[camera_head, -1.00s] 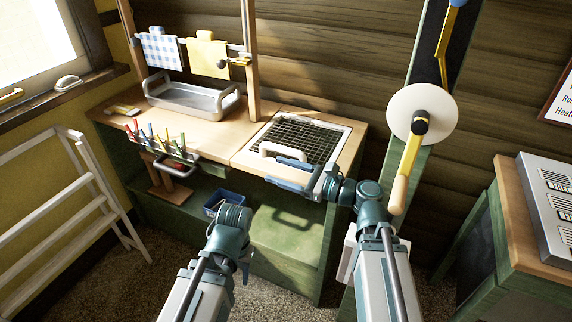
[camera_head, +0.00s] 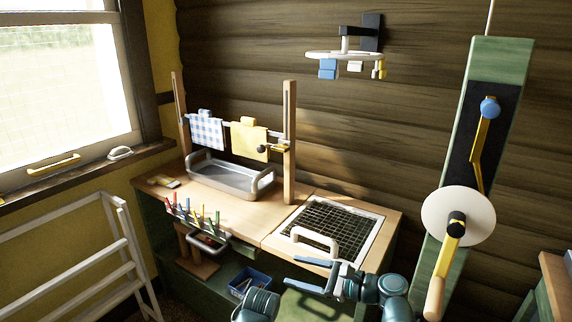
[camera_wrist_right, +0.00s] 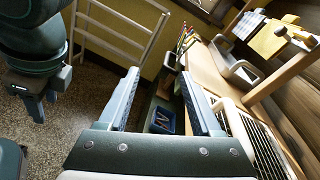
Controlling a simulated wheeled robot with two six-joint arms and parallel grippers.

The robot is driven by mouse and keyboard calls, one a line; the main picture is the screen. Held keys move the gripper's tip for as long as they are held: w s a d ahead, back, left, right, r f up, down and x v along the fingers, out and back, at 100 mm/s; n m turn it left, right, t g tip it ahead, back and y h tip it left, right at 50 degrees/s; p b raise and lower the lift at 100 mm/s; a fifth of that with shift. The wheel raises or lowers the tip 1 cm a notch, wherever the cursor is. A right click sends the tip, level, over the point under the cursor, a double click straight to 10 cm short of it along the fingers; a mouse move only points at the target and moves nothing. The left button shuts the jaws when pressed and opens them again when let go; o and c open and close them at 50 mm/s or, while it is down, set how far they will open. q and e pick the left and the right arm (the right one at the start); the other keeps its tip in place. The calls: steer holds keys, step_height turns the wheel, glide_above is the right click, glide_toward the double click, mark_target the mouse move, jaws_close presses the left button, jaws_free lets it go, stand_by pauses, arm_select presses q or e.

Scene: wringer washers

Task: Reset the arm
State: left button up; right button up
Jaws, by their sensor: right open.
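My right gripper (camera_head: 300,274) is open and empty at the front edge of the workbench, in front of the white handle (camera_head: 315,239) by the dark grid. In the right wrist view its two blue-grey fingers (camera_wrist_right: 163,95) stand wide apart, with nothing between them.
The workbench holds a metal tray (camera_head: 228,180), hanging cloths (camera_head: 249,142), coloured pegs (camera_head: 190,211) and a grid panel (camera_head: 337,222). A blue bin (camera_head: 249,283) sits below. A white rack (camera_head: 75,262) stands left. A cranked wheel (camera_head: 439,215) on a green post stands right.

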steer(key=s+a+f+n+g+h+p, duration=0.3)
steer(key=s+a+n+g+h+p, duration=0.2)
steer(key=s+n+g+h+p, duration=0.6)
arm_select(q)
step_height(320, 180, up, 19)
steer(key=p, duration=0.6)
steer(key=shift+f, duration=0.2)
arm_select(e)
steer(key=s+d+r+n+t+h, duration=0.2)
steer(key=d+n, duration=0.4)
steer(key=n, duration=0.6)
steer(key=r+t+h, duration=0.1)
steer(key=h, duration=0.1)
steer(key=shift+h, duration=0.3)
steer(key=shift+a, duration=0.1)
